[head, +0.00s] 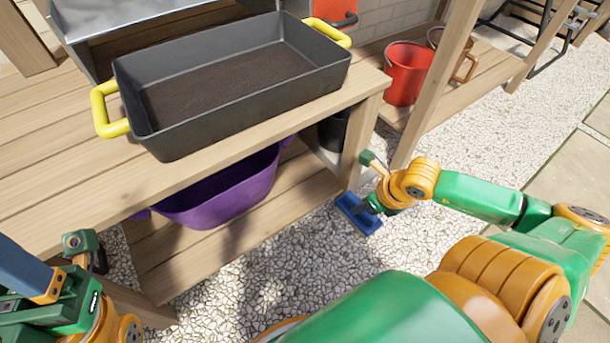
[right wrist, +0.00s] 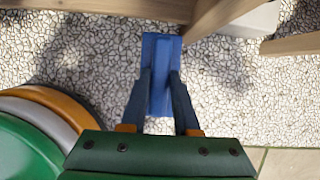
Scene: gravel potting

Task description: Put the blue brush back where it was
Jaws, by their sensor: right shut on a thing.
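The blue brush (head: 357,213) is in my right gripper (head: 372,206), beside the front right leg of the wooden bench. In the right wrist view the blue brush (right wrist: 161,62) lies lengthwise between the two dark fingers of the right gripper (right wrist: 162,88), which are shut on it. Gravel shows beneath it; its height above the gravel is hard to tell.
The wooden bench (head: 60,195) carries a dark tray of soil with yellow handles (head: 230,112). A purple tub (head: 225,195) stands on its lower shelf. A red bucket (head: 407,75) stands on a shelf at the back right. Open gravel (head: 310,265) lies in front of the bench.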

